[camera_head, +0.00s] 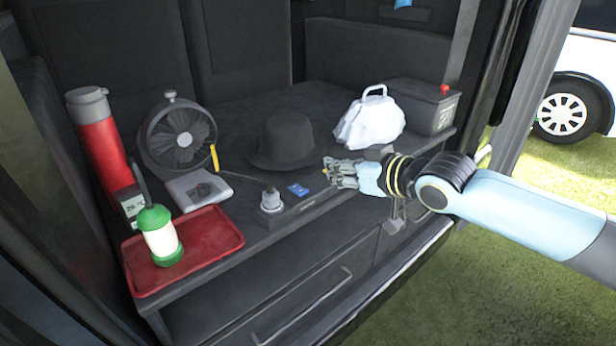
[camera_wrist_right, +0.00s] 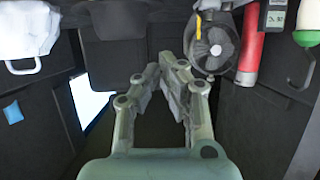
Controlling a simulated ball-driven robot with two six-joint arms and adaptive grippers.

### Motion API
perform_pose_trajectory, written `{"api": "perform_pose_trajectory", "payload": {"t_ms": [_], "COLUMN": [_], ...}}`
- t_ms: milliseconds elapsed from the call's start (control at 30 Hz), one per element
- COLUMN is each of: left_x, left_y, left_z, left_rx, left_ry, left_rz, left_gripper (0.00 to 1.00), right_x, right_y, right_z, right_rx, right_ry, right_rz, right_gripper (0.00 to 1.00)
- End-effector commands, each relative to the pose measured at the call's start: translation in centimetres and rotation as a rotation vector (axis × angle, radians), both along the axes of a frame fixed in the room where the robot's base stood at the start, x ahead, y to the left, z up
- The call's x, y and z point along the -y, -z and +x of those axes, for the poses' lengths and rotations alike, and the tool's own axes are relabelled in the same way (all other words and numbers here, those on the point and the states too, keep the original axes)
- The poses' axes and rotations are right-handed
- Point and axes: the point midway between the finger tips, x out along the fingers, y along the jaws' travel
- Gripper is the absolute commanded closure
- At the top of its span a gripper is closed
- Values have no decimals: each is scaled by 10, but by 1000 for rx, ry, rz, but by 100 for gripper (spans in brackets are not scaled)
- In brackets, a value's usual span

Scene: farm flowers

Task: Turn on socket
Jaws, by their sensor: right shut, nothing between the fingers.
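A dark socket strip (camera_head: 302,209) lies along the front edge of the black counter, with a grey round plug (camera_head: 270,200) at its left end. The strip cannot be made out in the wrist view. Whether its switch is on cannot be told. My left gripper is not in view.
A black hat (camera_head: 284,140), white bag (camera_head: 370,122) and dark box with a red knob (camera_head: 424,106) stand behind. Left are a fan (camera_head: 180,138), red flask (camera_head: 103,145), and red tray (camera_head: 212,237) with a green lantern (camera_head: 160,236). Drawers (camera_head: 300,290) lie below.

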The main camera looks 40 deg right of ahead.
Motion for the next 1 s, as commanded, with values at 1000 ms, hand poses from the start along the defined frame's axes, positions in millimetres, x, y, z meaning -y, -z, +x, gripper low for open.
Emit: {"api": "perform_pose_trajectory", "payload": {"t_ms": [1000], "left_x": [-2], "left_y": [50], "left_z": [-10], "left_rx": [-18], "left_ry": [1], "left_rz": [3], "left_gripper": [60], "right_x": [-7], "right_y": [63], "right_z": [90], "right_rx": [-5], "right_ry": [2], "right_rz": [1], "right_gripper": [100]}}
